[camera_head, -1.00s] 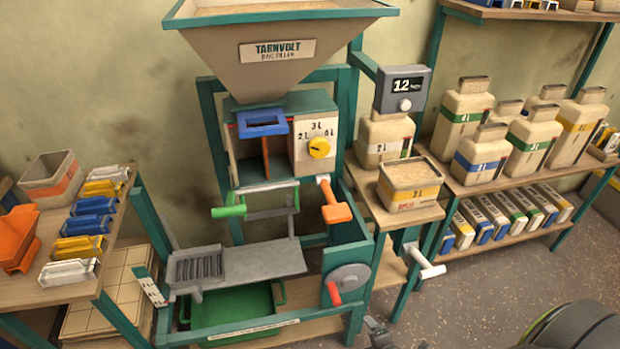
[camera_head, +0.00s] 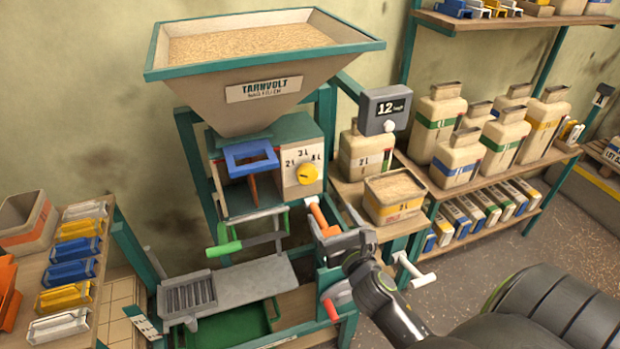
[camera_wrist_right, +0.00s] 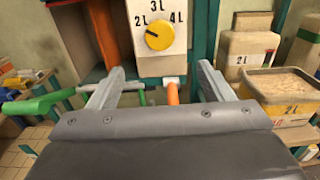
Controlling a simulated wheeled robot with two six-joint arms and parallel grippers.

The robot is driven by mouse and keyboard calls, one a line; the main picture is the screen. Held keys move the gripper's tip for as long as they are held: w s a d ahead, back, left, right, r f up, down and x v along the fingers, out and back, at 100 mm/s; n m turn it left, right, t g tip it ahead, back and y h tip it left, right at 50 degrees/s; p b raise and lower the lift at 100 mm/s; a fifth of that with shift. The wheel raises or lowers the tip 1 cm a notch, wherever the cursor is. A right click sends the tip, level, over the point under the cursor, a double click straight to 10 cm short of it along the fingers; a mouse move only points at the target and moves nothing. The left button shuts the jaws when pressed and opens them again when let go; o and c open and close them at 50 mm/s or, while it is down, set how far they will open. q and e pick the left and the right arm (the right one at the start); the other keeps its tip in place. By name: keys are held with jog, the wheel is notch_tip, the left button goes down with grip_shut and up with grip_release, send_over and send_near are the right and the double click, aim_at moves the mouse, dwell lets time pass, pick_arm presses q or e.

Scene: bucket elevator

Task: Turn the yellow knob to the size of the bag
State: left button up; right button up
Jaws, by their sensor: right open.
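The yellow knob (camera_head: 307,174) is on the white dial plate (camera_head: 301,162) of the bag filler, with 2 L, 3 L and 4 L marked around it. In the right wrist view the knob (camera_wrist_right: 159,37) is ahead, and its dark mark seems to lie on the 2 L side. My right gripper (camera_head: 326,231) is below the dial near the orange handle, apart from the knob. Its fingers (camera_wrist_right: 162,82) are spread with nothing held. A filled open-topped bag (camera_head: 393,196) labelled 2 L stands on the side stand. My left gripper is out of view.
An orange handle (camera_head: 323,219) and a green lever (camera_head: 224,248) stick out below the dial. A grey display box reading 12 (camera_head: 386,108) is to the right. A 2 L container (camera_head: 364,156) stands behind the filled bag. Several bags stand on the right shelf.

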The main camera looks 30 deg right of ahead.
aim_at(309, 177)
jog(key=x, duration=1.4)
jog(key=shift+w, duration=0.3)
jog(key=c, duration=1)
